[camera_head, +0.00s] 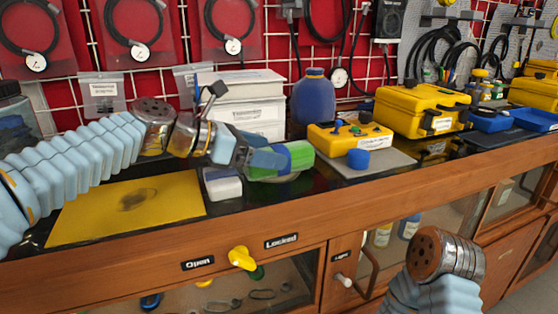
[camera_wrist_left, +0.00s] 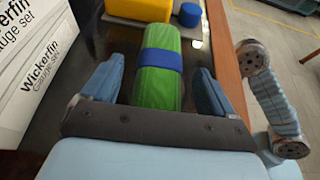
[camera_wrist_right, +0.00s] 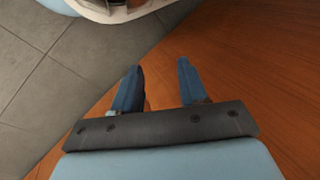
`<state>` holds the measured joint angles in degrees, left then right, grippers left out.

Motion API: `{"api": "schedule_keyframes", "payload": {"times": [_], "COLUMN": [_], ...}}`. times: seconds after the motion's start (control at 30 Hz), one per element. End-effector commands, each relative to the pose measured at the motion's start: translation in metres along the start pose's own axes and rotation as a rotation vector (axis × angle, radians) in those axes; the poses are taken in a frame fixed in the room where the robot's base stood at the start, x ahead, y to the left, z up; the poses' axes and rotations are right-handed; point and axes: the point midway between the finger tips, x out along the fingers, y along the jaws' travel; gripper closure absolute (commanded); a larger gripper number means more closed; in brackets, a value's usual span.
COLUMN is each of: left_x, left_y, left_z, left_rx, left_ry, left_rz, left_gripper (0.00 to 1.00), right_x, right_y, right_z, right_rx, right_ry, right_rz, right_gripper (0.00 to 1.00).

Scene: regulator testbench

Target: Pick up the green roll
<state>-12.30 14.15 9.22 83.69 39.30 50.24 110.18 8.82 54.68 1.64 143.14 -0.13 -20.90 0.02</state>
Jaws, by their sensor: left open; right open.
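The green roll (camera_head: 299,154) with a blue band lies on the dark bench top, near its front edge. In the left wrist view the roll (camera_wrist_left: 157,88) lies lengthwise between the open fingers of my left gripper (camera_wrist_left: 156,80), with a gap on each side. In the head view my left gripper (camera_head: 262,160) reaches the roll from the left and hides part of it. My right gripper (camera_wrist_right: 158,80) shows in the right wrist view, open and empty above brown wood and grey floor tiles.
White boxes (camera_head: 245,106) and a blue bottle (camera_head: 313,97) stand behind the roll. A yellow device (camera_head: 350,135) and a blue cap (camera_head: 358,159) sit to its right. A small white box (camera_head: 222,184) is to its left. A yellow mat (camera_head: 128,208) lies further left.

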Motion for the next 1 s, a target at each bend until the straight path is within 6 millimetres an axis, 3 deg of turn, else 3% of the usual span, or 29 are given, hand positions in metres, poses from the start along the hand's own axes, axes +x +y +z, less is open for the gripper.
{"api": "schedule_keyframes", "payload": {"times": [0.3,0.7,1.0], "left_x": [0.0087,0.0084,0.0069], "left_y": [-0.0001,0.0000,0.0000], "left_z": [0.0004,0.0003,0.0041], "left_rx": [0.001,0.001,0.002], "left_ry": [0.000,0.000,-0.001], "left_rz": [0.000,0.000,0.000], "left_gripper": [0.13,0.74,0.74], "right_x": [-0.0001,-0.0001,-0.0016], "right_y": [0.0000,0.0000,-0.0007], "right_z": [0.0000,0.0000,0.0000], "right_rx": [0.000,0.000,0.000], "right_ry": [0.000,0.000,0.000], "right_rz": [0.000,0.000,0.000], "right_gripper": [0.57,0.57,0.57]}}
